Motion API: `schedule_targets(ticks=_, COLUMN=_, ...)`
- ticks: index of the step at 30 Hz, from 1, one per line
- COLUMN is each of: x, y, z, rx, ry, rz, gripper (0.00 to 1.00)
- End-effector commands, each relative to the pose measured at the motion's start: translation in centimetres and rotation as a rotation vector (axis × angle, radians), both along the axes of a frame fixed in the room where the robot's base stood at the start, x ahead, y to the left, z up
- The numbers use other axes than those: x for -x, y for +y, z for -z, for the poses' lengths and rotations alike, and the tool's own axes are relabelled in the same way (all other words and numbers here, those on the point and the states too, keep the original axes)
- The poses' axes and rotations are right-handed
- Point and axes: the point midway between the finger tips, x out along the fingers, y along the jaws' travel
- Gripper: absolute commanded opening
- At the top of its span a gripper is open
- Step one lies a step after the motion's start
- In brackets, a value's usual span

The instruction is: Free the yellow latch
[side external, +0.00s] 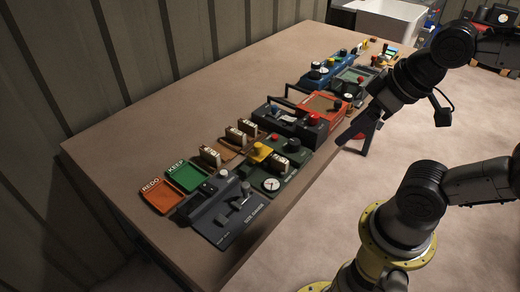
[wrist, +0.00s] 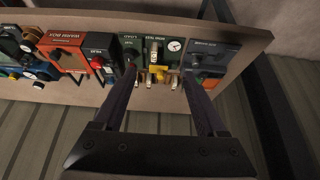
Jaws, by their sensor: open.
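The yellow latch (side external: 261,152) is a small yellow piece on a dark green panel (side external: 290,177) with a white dial, near the table's front edge in the side view. Small pale blocks stand beside it. In the wrist view the yellow piece (wrist: 157,69) shows between my two fingers, further off than the tips. My gripper (side external: 352,143) is open and empty, to the right of the latch in the side view and apart from it. The wrist view shows its two fingers (wrist: 160,78) spread wide. The latch's fine shape is too small to tell.
Left of the latch are a grey lever box (side external: 230,218), a green KEEP tray (side external: 186,176) and an orange REDO tray (side external: 157,196). A dark box with a red knob (side external: 313,120) and a red box (side external: 322,104) stand further right. The table's left part (side external: 110,145) is clear.

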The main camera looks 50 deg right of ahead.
Motion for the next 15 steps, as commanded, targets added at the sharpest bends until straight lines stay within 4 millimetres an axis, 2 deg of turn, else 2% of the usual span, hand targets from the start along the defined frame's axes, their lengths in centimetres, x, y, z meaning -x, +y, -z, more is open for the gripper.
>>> schedule_targets(ticks=1, x=0.0, y=0.0, z=0.0, rx=0.000, ry=0.000, rz=0.000, gripper=0.69)
schedule_targets(ticks=7, x=0.4, y=0.2, z=0.1, rx=-0.044, ry=0.023, rz=0.061, gripper=0.33)
schedule_targets(ticks=10, x=0.3, y=1.2, z=-1.1, rx=-0.139, ry=0.040, rz=0.150, gripper=0.15)
schedule_targets(ticks=12, x=-0.4, y=2.1, z=-2.0, rx=-0.227, ry=0.092, rz=0.240, gripper=0.02)
schedule_targets(ticks=15, x=-1.8, y=2.8, z=-2.9, rx=-0.324, ry=0.168, rz=0.360, gripper=0.00)
